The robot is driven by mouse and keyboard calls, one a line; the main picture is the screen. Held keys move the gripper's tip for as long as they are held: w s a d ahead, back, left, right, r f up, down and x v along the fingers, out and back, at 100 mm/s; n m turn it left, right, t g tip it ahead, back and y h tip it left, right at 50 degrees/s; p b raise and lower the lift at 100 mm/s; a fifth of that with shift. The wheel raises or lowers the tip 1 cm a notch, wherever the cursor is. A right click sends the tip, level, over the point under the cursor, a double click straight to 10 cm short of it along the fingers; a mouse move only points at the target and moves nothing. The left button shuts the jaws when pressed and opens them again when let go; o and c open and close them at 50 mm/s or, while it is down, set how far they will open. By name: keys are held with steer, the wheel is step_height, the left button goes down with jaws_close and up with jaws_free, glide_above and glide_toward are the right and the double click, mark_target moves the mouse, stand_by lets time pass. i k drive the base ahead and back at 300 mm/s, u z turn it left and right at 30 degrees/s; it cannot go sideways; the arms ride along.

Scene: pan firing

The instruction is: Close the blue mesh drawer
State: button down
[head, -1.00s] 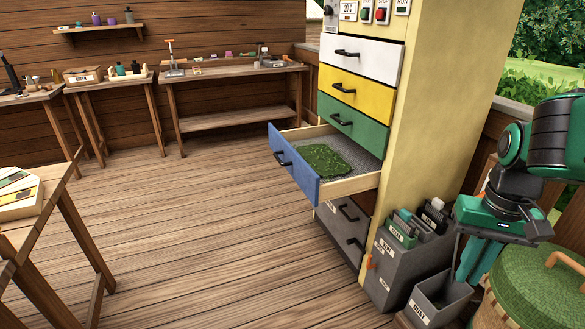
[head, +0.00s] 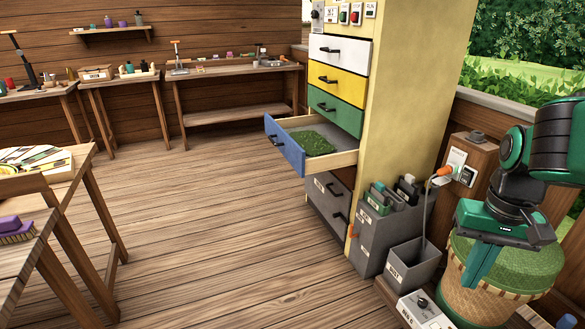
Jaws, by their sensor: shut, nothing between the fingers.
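The blue mesh drawer (head: 285,144) is pulled out to the left from the tall yellow cabinet (head: 410,110). It has a blue front with a black handle, wooden sides and a mesh bottom. A green leafy mass (head: 312,143) lies inside on the mesh. My gripper (head: 482,268) hangs pointing down at the right, well to the right of the drawer and apart from it. It is shut and empty, in front of a round green-topped basket (head: 520,262).
White, yellow and green drawers (head: 336,90) above are shut. Grey bins (head: 413,264) and a small white box (head: 424,311) stand by the cabinet's foot, between my gripper and the drawer. A wooden table (head: 85,180) is at left. The floor (head: 220,220) before the drawer is clear.

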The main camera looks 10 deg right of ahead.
mark_target(312, 144)
steer(key=k, duration=0.35)
steer(key=u, duration=0.55)
steer(key=i, duration=2.1)
steer(key=z, duration=0.25)
